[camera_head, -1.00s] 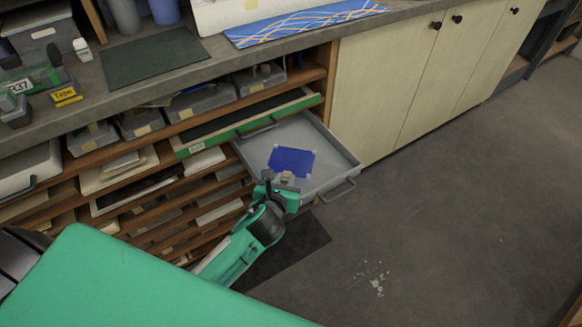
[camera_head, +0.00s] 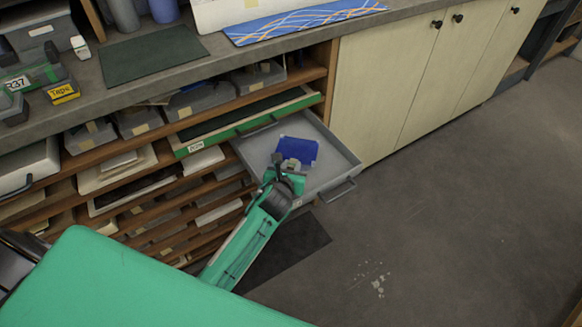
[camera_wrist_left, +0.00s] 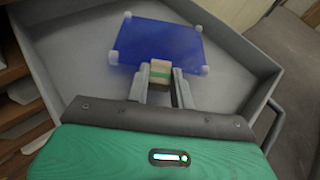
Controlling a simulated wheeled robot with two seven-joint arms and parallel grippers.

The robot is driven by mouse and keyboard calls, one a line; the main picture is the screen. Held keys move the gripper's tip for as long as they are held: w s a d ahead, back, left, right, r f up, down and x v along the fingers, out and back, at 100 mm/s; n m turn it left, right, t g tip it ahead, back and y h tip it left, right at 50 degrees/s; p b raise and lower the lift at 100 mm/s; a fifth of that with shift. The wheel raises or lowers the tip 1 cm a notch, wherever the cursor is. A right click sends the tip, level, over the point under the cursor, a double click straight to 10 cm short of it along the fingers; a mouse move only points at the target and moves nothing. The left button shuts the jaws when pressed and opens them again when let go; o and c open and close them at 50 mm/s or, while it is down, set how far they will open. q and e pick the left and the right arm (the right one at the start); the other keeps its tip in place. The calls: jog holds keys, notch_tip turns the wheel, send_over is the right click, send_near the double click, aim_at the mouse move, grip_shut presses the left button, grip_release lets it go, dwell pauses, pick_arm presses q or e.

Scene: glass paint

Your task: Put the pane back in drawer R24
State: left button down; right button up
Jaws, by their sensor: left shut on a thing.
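The pane (camera_head: 298,150) is a deep blue rectangle with pale corner guards. It is within the outline of an open grey drawer (camera_head: 335,163); I cannot tell whether it touches the floor or hangs just above it. My left gripper (camera_head: 284,163) reaches over the drawer's front-left side. In the left wrist view its fingers (camera_wrist_left: 160,85) are shut on a small tan block with a green stripe at the near edge of the pane (camera_wrist_left: 155,45). The drawer's number is not readable. My right gripper is not in view.
A green-fronted drawer (camera_head: 245,122) with a label is partly open just above and left of the grey drawer. Shelves with flat sheets and grey boxes (camera_head: 200,99) fill the rack. Cream cabinet doors (camera_head: 385,95) stand at right. The floor (camera_head: 450,220) beyond is clear.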

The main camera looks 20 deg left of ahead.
pick_arm(q)
jog(key=shift+f, duration=0.25)
jog(key=shift+f, duration=0.35)
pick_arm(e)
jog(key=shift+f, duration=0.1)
pick_arm(q)
jog(key=c, duration=1.3)
grip_release()
jog(key=shift+o, duration=0.5)
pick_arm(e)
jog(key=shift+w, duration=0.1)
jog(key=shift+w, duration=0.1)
pick_arm(q)
jog(key=shift+r, duration=0.3)
jog(key=v, duration=0.4)
jog(key=shift+r+p, duration=0.3)
jog(key=shift+p, duration=0.05)
jog(key=v, duration=0.8)
jog(key=shift+p, duration=0.4)
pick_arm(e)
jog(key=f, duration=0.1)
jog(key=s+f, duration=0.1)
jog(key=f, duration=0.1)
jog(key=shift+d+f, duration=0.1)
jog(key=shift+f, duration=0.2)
